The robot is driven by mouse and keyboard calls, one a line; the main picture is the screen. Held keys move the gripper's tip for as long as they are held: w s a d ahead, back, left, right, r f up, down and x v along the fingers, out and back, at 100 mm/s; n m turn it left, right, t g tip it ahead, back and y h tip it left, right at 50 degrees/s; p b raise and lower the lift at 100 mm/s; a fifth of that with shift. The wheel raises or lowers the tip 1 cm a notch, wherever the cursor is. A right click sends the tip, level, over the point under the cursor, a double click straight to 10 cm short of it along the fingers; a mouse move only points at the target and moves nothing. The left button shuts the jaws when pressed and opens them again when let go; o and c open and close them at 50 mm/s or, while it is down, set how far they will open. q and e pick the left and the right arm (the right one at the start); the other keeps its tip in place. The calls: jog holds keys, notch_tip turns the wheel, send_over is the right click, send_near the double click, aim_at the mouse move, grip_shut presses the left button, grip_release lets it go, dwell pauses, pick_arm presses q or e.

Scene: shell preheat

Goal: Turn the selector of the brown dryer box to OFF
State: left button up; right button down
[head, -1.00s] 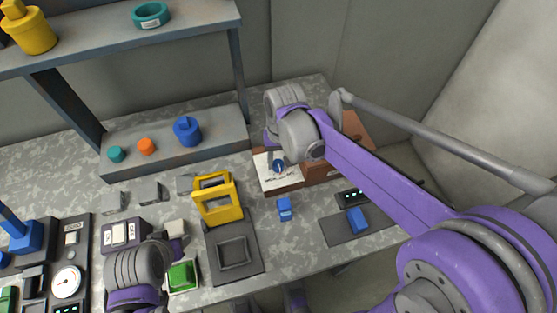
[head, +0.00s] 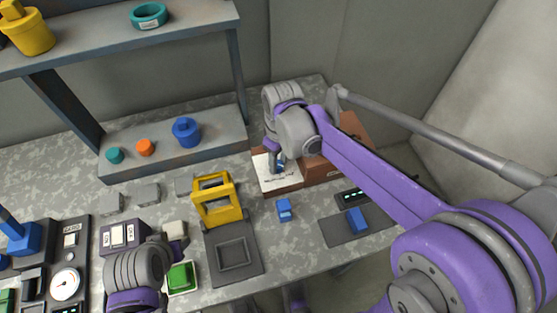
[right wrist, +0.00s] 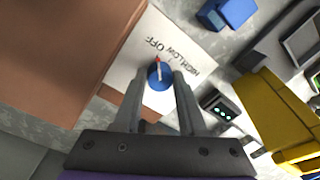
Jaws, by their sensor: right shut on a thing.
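The brown dryer box (head: 354,127) stands at the back right of the bench, partly hidden behind my right arm. Its white panel (head: 287,181) carries the words HIGH, LOW and OFF, readable in the right wrist view. The selector (right wrist: 160,77) is a round blue knob with a pale, red-tipped pointer. The pointer's red tip points toward the OFF word. My right gripper (right wrist: 158,80) is shut on the selector, one finger on each side of it. In the head view the fingers hide most of the knob. My left arm's wrist shows at the lower left; its fingers are not clear.
A yellow-handled frame (head: 217,203) stands left of the dryer box. A small blue block (head: 284,210) lies in front of the box, and a dark pad with another blue block (head: 357,220) is to the right. A shelf rises at the back left.

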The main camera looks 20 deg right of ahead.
aim_at(280, 163)
jog(key=shift+n, duration=0.3)
jog(key=shift+c, duration=2.3)
grip_release()
pick_arm(q)
jog(key=shift+w+r+p, duration=0.1)
jog(key=shift+r+p, duration=0.4)
jog(key=shift+r, duration=0.05)
pick_arm(e)
notch_tip(280, 163, up, 11)
jog(key=shift+w+d, duration=0.15)
jog(key=shift+d, duration=0.1)
jog(key=shift+f, duration=0.1)
